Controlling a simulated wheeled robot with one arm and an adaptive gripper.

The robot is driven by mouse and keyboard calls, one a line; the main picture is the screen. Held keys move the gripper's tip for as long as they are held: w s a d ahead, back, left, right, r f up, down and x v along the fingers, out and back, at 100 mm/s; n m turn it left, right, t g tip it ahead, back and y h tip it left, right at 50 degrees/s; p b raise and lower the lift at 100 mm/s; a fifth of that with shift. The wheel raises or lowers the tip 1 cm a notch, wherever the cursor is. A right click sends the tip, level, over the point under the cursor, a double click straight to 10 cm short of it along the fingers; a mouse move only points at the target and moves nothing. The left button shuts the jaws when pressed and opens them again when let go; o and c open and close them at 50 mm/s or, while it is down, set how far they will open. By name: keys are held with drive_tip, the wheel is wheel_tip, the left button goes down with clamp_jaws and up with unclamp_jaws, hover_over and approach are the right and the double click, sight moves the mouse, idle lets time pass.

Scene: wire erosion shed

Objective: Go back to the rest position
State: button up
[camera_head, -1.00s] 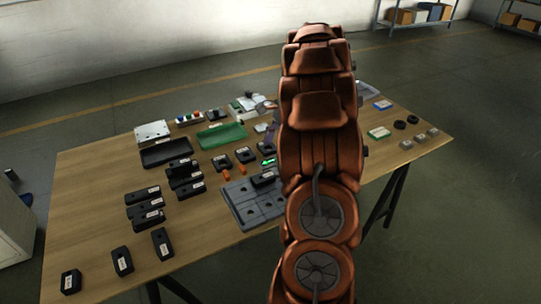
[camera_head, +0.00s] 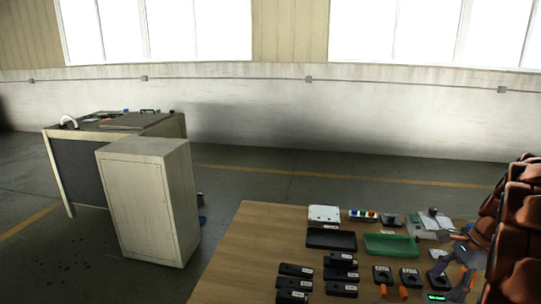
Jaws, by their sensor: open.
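My orange arm (camera_head: 515,235) stands at the right edge of the head view and is partly cut off. My gripper (camera_head: 451,264), grey and partly hidden, shows just left of the arm, low over the right part of the wooden table (camera_head: 235,260). Its jaws are open, and I see nothing held between them. Black labelled blocks with orange parts (camera_head: 382,275) stand on the table to its left. The gripper's exact height above the table is hard to tell.
A black tray (camera_head: 331,239), a green tray (camera_head: 390,245), a white box (camera_head: 324,214) and several black blocks (camera_head: 296,270) crowd the table. A pale cabinet (camera_head: 150,200) and a desk (camera_head: 75,165) stand left. Floor between cabinet and back wall is open.

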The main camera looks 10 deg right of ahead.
drive_tip(key=s+a+r+n+g+h+p, duration=0.1)
drive_tip(key=s+a+r+n, duration=0.15)
drive_tip(key=a, duration=0.45)
drive_tip(key=s+a+r+n+p, duration=0.1)
drive_tip(key=s+a+r+n, duration=0.1)
drive_tip(key=a+n, duration=0.35)
drive_tip(key=s+a+r+n+g+h+p, duration=0.1)
drive_tip(key=s+a+r, duration=0.1)
drive_tip(key=a, duration=0.7)
drive_tip(key=s+a+n+h+p, duration=0.1)
drive_tip(key=s+a+n, duration=0.4)
drive_tip(key=s, duration=0.3)
drive_tip(key=s+a+n+h+p, duration=0.1)
drive_tip(key=s+a+n, duration=0.4)
drive_tip(key=s, duration=0.3)
drive_tip(key=shift+a+f+n+g, duration=0.2)
drive_tip(key=shift+n+g, duration=0.2)
drive_tip(key=shift+n, duration=0.4)
